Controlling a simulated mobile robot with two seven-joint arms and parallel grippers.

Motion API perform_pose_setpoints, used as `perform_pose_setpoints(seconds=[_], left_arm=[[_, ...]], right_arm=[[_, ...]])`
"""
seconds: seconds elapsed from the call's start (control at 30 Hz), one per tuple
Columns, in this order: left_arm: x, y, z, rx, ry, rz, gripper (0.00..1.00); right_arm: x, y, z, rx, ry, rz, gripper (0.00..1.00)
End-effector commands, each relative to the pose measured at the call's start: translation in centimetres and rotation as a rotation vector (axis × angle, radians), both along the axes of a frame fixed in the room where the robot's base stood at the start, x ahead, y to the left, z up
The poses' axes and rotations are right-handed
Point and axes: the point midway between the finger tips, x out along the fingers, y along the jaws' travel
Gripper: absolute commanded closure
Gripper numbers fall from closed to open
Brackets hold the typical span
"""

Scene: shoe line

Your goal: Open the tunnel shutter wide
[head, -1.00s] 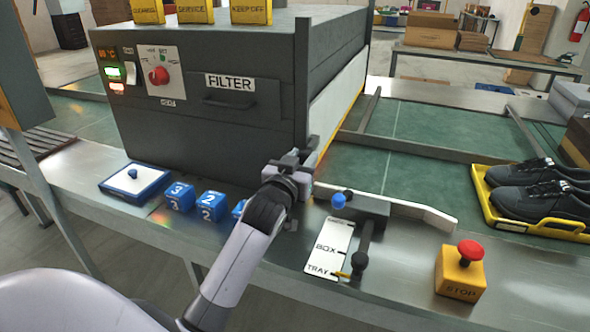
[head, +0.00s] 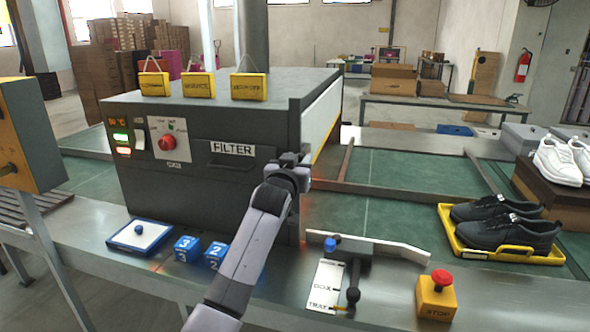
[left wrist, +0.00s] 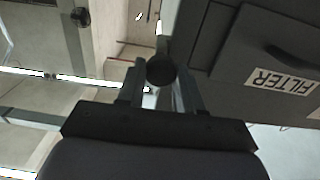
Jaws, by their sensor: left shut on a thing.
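The grey tunnel (head: 195,193) stands over the line, with a FILTER drawer on its front. The shutter (head: 321,112) is a white panel with a yellow lower edge on the tunnel's right end. It is raised, with a gap below it and an orange glow on the belt. My left gripper (head: 298,165) is at the shutter's near edge, about halfway up the tunnel. In the left wrist view it is shut on a round dark knob (left wrist: 160,69), apparently the shutter's handle. The arm hides part of the tunnel's front corner. My right gripper is not in view.
A yellow tray (head: 468,252) with black shoes sits on the right. Green belt beyond the opening is clear.

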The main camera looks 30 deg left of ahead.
Motion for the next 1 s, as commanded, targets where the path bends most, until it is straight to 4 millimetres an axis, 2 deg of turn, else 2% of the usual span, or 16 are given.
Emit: perform_pose_setpoints(seconds=[0.03, 0.13, 0.63, 0.67, 0.7, 1.0], left_arm=[[0.05, 0.01, 0.96, 0.001, -0.008, 0.000, 1.00], [0.10, 0.01, 1.36, 0.001, -0.008, 0.000, 1.00], [0.15, 0.04, 1.61, 0.002, -0.010, 0.000, 1.00], [0.15, 0.04, 1.60, 0.002, -0.010, 0.000, 0.55], [0.15, 0.04, 1.59, 0.002, -0.009, 0.000, 0.42], [0.11, 0.03, 1.38, 0.001, -0.004, 0.000, 0.41]], right_arm=[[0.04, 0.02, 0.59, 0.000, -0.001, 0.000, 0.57], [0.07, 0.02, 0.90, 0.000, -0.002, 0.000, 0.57], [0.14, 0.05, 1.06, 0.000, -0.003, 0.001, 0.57], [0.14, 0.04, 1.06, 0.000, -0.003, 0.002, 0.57], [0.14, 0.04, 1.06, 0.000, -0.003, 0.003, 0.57], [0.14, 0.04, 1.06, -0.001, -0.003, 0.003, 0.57]])
